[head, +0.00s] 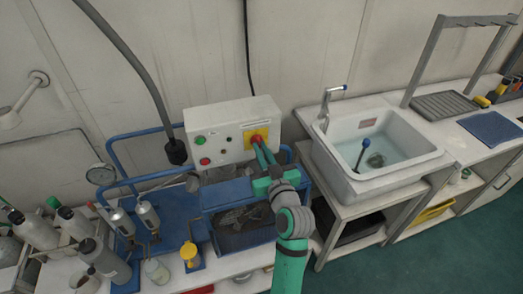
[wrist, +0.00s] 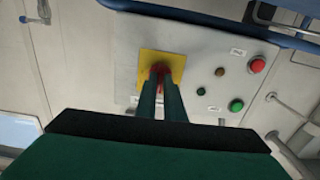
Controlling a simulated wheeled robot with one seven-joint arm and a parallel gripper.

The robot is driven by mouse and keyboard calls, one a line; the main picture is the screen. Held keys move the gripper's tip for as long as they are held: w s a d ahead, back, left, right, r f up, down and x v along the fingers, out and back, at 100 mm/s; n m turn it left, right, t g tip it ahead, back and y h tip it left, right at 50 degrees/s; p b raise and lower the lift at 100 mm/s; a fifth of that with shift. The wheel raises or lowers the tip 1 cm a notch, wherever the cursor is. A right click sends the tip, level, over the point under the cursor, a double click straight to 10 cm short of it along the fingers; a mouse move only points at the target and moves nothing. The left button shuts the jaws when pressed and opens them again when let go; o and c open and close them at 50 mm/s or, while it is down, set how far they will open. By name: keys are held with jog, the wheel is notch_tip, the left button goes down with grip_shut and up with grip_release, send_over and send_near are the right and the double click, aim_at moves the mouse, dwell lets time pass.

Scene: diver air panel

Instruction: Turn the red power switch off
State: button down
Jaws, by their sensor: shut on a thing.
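The red power switch (head: 256,139) sits on a yellow square plate (head: 263,134) at the right side of the white control box's front. In the wrist view the red switch (wrist: 160,68) shows between my fingertips, in front of the yellow plate (wrist: 176,60). My gripper (head: 260,150) reaches up to the box from below, and its two green fingers are shut on the red switch. In the wrist view the fingers (wrist: 160,78) cover most of the switch, so its turn angle cannot be told.
The control box (head: 222,118) also carries a green button (head: 200,140) and a red button (head: 205,161). A blue rail frame (head: 125,138) surrounds it. Bottles (head: 75,222) and a gauge (head: 102,174) stand left. A sink (head: 372,147) is at right. Green floor (head: 420,255) is clear at lower right.

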jog(key=shift+r, duration=0.1)
jog(key=c, duration=1.9)
grip_release()
jog(key=shift+o, duration=0.2)
jog(key=v, duration=1)
jog(key=shift+s+d, duration=0.15)
jog(key=shift+s, duration=0.15)
jog(key=shift+s, duration=0.1)
jog(key=s+f+m+g+h, duration=0.1)
jog(key=s+f+m+h, duration=0.45)
jog(key=s+f, duration=1)
jog(key=s+a+f+n, duration=0.1)
jog(key=s, duration=0.9)
jog(key=s+a+f, duration=0.1)
jog(key=s+a, duration=0.1)
jog(key=s, duration=0.9)
jog(key=shift+s+a+f+n+g, duration=0.25)
jog(key=shift+a+f+n+g, duration=0.1)
jog(key=shift+f+g, duration=0.05)
